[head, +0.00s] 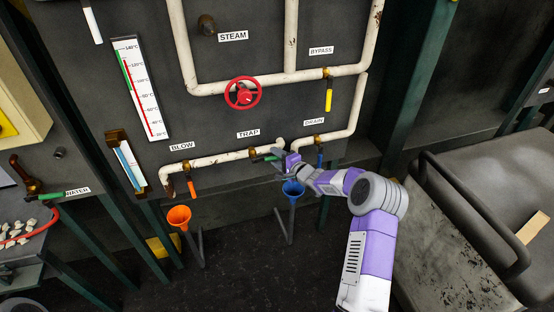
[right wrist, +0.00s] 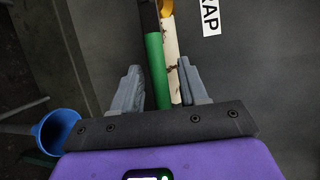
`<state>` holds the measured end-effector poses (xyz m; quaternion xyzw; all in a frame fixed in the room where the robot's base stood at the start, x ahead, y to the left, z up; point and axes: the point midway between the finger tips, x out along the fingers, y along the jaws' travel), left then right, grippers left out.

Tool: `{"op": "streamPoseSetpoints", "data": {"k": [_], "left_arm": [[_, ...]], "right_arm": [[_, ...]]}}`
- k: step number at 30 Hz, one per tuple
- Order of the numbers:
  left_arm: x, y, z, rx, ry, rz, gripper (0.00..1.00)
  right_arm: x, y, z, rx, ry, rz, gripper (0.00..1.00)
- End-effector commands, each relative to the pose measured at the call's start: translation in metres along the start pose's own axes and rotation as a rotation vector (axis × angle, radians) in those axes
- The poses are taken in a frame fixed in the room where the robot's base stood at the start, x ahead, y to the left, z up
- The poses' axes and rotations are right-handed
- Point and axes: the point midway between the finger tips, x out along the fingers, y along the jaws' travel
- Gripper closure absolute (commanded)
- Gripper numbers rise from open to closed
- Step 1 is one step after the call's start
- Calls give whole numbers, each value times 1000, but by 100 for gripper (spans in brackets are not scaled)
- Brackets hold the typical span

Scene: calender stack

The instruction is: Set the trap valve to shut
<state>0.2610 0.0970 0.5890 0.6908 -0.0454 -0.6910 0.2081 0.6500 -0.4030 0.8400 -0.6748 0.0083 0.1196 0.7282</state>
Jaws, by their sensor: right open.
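The trap valve is a brass valve (head: 252,153) on the white pipe just below the TRAP label (head: 248,133). Its green lever (head: 264,159) points right, roughly along the pipe. My right gripper (head: 279,154) is at the lever's free end in the head view. In the right wrist view, my right gripper (right wrist: 158,85) is open, with the green lever (right wrist: 156,70) between its two grey fingers. Gaps show on both sides, and the fingers do not appear to grip it. The lever's free end dips behind the gripper's dark palm edge. My left gripper is not in view.
The drain valve's blue lever (head: 320,159) hangs close to the right of my gripper. A blue funnel (head: 292,189) stands below it. The blow valve's orange lever (head: 192,187) and an orange funnel (head: 179,217) are to the left. A red wheel (head: 243,93) is above.

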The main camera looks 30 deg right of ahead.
Motion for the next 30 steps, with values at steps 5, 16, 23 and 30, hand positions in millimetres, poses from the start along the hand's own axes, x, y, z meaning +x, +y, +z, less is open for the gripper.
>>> {"op": "streamPoseSetpoints", "data": {"k": [5,16,23,30], "left_arm": [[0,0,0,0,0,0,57],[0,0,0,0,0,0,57],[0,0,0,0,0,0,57],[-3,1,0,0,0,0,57]], "right_arm": [[0,0,0,0,0,0,57],[0,0,0,0,0,0,100],[0,0,0,1,0,0,100],[0,4,-1,45,-8,-17,100]]}}
